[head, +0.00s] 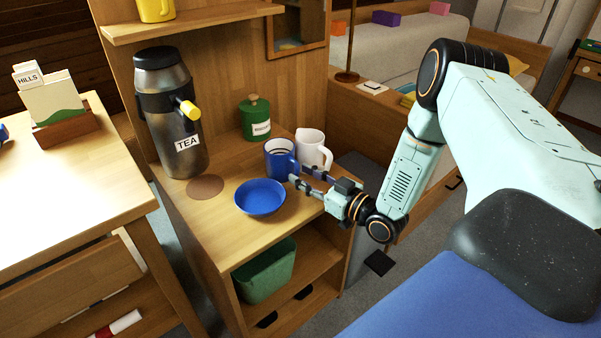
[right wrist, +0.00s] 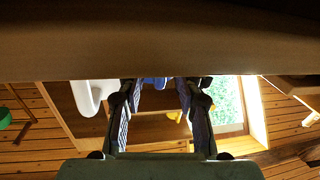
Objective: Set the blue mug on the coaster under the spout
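The blue mug (head: 279,157) stands upright on the wooden counter, between a blue bowl and a white pitcher. The round brown coaster (head: 205,187) lies bare on the counter, below the yellow spout (head: 189,109) of the steel urn (head: 175,135) marked TEA. My right gripper (head: 297,175) is open, low over the counter, its fingers pointing left at the mug's near right side. In the right wrist view the fingers (right wrist: 157,88) are apart, with a bit of blue (right wrist: 154,82) at their tips, likely the mug. I cannot tell whether they touch it. My left gripper is out of view.
The blue bowl (head: 260,197) sits in front of the mug, close to the coaster. The white pitcher (head: 314,148) stands close at the mug's right. A green canister (head: 255,118) stands behind. A shelf (head: 195,23) with a yellow mug (head: 156,9) hangs above.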

